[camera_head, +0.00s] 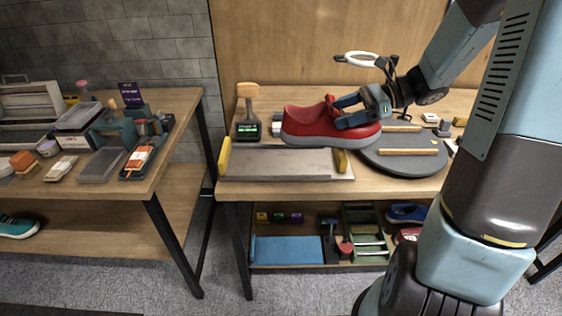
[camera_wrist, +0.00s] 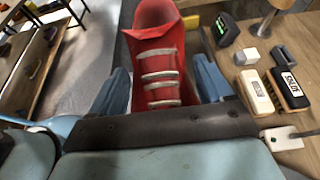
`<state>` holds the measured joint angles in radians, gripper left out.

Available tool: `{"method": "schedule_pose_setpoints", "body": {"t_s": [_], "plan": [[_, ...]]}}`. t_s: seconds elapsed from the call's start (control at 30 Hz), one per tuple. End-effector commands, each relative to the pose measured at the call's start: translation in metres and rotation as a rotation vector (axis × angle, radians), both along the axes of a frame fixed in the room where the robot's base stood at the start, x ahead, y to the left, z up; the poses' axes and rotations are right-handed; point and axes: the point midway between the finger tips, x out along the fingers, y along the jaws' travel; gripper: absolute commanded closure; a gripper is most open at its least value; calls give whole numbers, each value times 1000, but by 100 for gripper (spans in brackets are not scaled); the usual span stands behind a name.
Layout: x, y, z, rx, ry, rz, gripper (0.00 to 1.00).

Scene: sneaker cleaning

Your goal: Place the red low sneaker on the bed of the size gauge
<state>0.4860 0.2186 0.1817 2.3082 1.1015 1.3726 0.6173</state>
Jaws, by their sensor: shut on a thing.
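The red low sneaker (camera_head: 305,120) has a grey sole and is in my gripper (camera_head: 347,112), its toe to the right in the head view. It appears level, behind and above the size gauge's far edge; a gap below it is hard to judge. The size gauge has a flat grey bed (camera_head: 285,163) with yellow end pieces (camera_head: 224,156), and its bed looks empty. In the wrist view the sneaker (camera_wrist: 158,65) lies between the two blue fingers (camera_wrist: 163,88), which are shut on it across its laced upper. The sole is hidden there.
A dark round turntable (camera_head: 402,163) with wooden bars stands right of the gauge. A device with a green display (camera_head: 247,130) and a wooden-topped post is at the back left. A ring lamp (camera_head: 360,59) stands behind my gripper. The side table (camera_head: 165,170) holds several tools.

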Motion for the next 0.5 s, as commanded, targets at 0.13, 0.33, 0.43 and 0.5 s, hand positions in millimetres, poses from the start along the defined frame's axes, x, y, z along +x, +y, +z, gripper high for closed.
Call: {"method": "schedule_pose_setpoints", "body": {"t_s": [0.13,0.33,0.43,0.5], "plan": [[0,0,0,0,-1,0,65],[6,13,-6,2,0,2,65],[14,30,-14,2,2,5,65],[20,42,-20,2,1,4,65]]}}
